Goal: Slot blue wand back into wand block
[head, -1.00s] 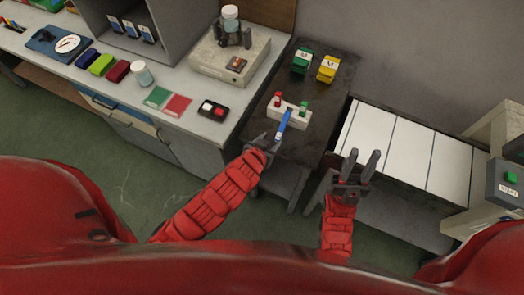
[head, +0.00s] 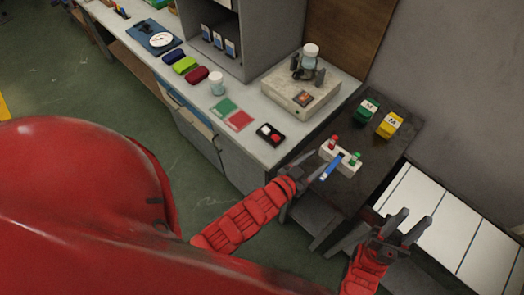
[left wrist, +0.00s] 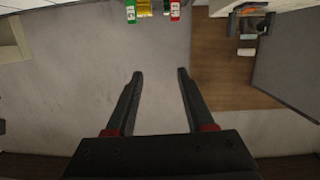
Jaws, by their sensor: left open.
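The white wand block (head: 351,169) stands on the dark side table. A red wand (head: 333,141) sits at its left end and a green wand (head: 355,158) at its right end. The blue wand (head: 331,168) shows at the middle of the block, slanting toward me and down-left in the picture. I cannot tell how its lower end meets the block. My left gripper (head: 309,170) is open, just left of the blue wand. In the left wrist view its jaws (left wrist: 160,78) are empty, with the blue wand out of sight. My right gripper (head: 408,220) is open and empty.
A green box (head: 367,110) and a yellow box (head: 389,125) stand behind the block. The counter to the left holds a grey device (head: 300,95) with a jar on it and a black tray (head: 270,134). White panels (head: 440,215) lie right of the side table.

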